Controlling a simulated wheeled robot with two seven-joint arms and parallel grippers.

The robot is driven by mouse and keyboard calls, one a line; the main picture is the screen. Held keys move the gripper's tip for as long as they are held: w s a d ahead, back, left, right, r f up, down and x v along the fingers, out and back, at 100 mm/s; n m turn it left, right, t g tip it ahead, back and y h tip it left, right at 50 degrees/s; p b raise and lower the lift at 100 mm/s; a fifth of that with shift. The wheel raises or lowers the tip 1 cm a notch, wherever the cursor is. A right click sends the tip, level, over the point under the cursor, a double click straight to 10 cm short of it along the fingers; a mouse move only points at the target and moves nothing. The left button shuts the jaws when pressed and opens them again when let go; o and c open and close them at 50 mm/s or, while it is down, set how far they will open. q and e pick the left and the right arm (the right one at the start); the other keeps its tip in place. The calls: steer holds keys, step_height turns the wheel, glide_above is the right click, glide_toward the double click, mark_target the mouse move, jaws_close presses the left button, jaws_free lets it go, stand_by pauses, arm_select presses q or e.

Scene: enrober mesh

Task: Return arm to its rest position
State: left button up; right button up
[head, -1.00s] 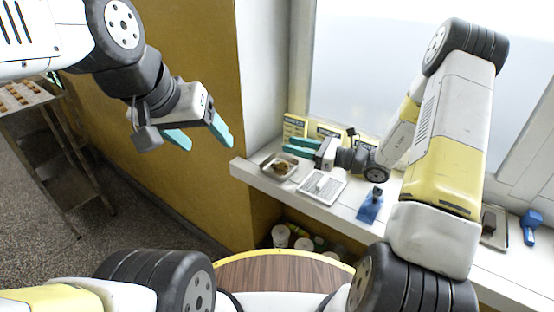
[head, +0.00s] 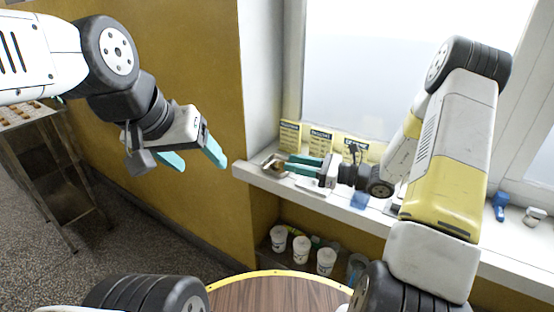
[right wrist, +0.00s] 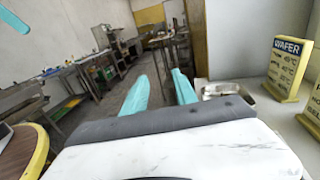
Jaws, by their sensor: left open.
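My left gripper (head: 193,160) hangs in the air in front of the yellow wall, its teal fingers apart and empty. My right gripper (head: 289,164) is stretched out to the left over the window sill (head: 265,184). Its teal fingers are apart with nothing between them, as the right wrist view (right wrist: 160,82) also shows. A small metal tray (right wrist: 237,91) lies beyond its fingertips on the right in that view; in the head view the fingers partly cover it.
Yellow sign cards (head: 321,140) stand at the back of the sill, close behind my right gripper. A blue tool (head: 500,206) lies further right. White cups (head: 301,249) stand on a shelf below. A round wooden table (head: 270,296) is in front. A metal rack (head: 50,165) stands left.

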steer(key=s+a+r+n+g+h, duration=0.2)
steer(key=s+r+n+g+h, duration=0.1)
steer(key=s+r+n+g, duration=0.25)
steer(key=s+a+r+n+g+h, duration=0.1)
steer(key=s+r+n+g+h, duration=0.2)
steer(key=s+n, duration=0.5)
steer(key=s+d+r+n+t+h, duration=0.8)
steer(key=s+d+n, duration=0.1)
steer(key=s+d, duration=0.1)
steer(key=shift+d+r+h, duration=0.3)
steer(key=shift+d+r, duration=0.1)
steer(key=shift+d, duration=0.1)
steer(key=shift+s, duration=0.1)
